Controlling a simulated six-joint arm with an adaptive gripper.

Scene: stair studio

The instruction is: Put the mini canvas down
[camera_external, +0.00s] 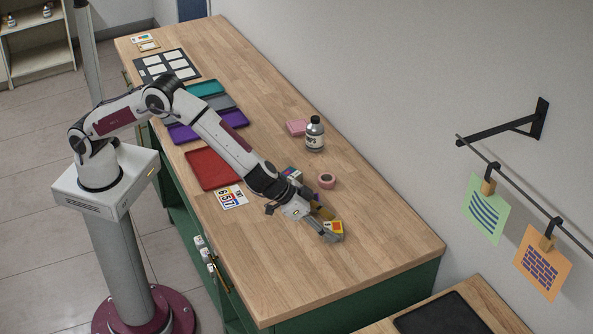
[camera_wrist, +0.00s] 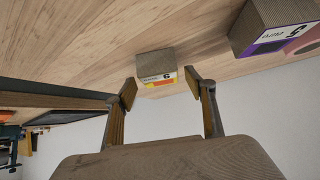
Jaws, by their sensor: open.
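A small block-like mini canvas with an orange and yellow face and a dark numeral (camera_external: 335,226) is at my gripper's end in the external view. In the wrist view the mini canvas (camera_wrist: 156,63) rests on the wooden worktop, just beyond and between the fingertips. My gripper (camera_wrist: 162,87) is open, with one finger on each side and no clear contact with the canvas. In the external view my gripper (camera_external: 329,234) is low over the near part of the table, and its fingers partly cover the canvas.
A second block with a purple, numbered face (camera_wrist: 275,38) stands close by at upper right. A pink tape roll (camera_external: 326,181), a bottle (camera_external: 314,134), a pink block (camera_external: 297,127) and a red tray (camera_external: 212,168) are farther back. The wooden table (camera_external: 390,250) is clear toward its near right corner.

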